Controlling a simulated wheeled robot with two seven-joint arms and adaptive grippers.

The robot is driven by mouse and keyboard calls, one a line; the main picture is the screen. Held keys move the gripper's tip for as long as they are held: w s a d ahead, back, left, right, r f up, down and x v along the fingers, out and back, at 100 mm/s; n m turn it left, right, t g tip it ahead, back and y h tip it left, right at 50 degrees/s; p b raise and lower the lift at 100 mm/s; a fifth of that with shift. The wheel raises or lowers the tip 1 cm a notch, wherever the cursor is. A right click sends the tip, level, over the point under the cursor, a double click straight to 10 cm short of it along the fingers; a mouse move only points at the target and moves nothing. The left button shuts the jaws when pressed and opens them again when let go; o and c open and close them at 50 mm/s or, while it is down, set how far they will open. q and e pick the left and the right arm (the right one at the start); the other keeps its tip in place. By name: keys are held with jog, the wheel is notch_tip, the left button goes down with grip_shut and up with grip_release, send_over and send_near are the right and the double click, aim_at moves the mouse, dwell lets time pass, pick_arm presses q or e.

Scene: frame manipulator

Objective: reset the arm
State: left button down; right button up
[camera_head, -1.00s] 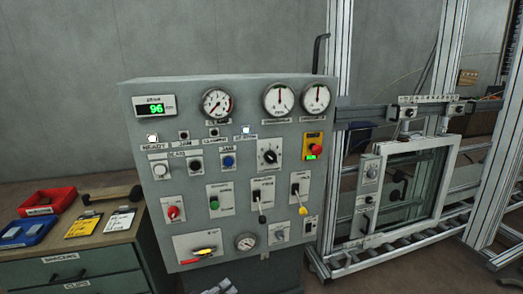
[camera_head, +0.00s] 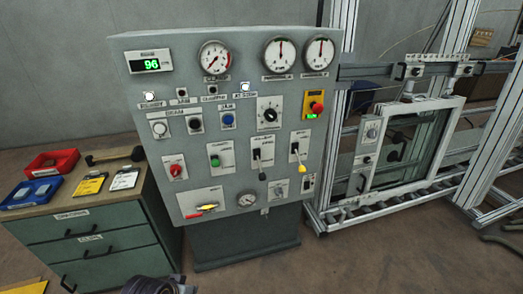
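The grey control panel (camera_head: 140,100) stands in the middle on a dark base. Its green display (camera_head: 151,65) reads 96. It bears three round gauges, with lamps, buttons and knobs below. A red button on a yellow plate (camera_head: 315,105) is at its upper right. Two levers hang at the lower right, one black-handled (camera_head: 257,155) and one with a yellow tip (camera_head: 295,152). A window frame (camera_head: 452,130) stands upright in the metal rig at the right. A dark rounded part shows at the bottom edge, cut off; I cannot tell what it is. Neither gripper is recognisable in view.
A green drawer cabinet (camera_head: 95,228) stands left of the panel, with a red tray (camera_head: 52,163), a blue tray (camera_head: 30,192) and cards on top. A roller conveyor (camera_head: 385,202) and aluminium posts (camera_head: 490,140) are at the right. Floor in front is mostly clear.

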pick_arm(q)
jog(key=s+a+f+g+y, duration=0.1)
jog(key=s+f, duration=0.1)
jog(key=f, duration=1.5)
jog(key=s+a+f+g, duration=0.1)
jog(key=s+a+f, duration=0.15)
jog(key=f, duration=1.35)
jog(key=s+a+f, duration=0.2)
jog(key=s+f, duration=0.8)
jog(key=s, duration=0.1)
jog(key=s+a+f+m+g, duration=0.1)
jog(key=s+a+f, duration=0.1)
jog(key=s+f, duration=0.7)
jog(key=shift+s+f, duration=0.4)
jog(key=shift+s, duration=0.5)
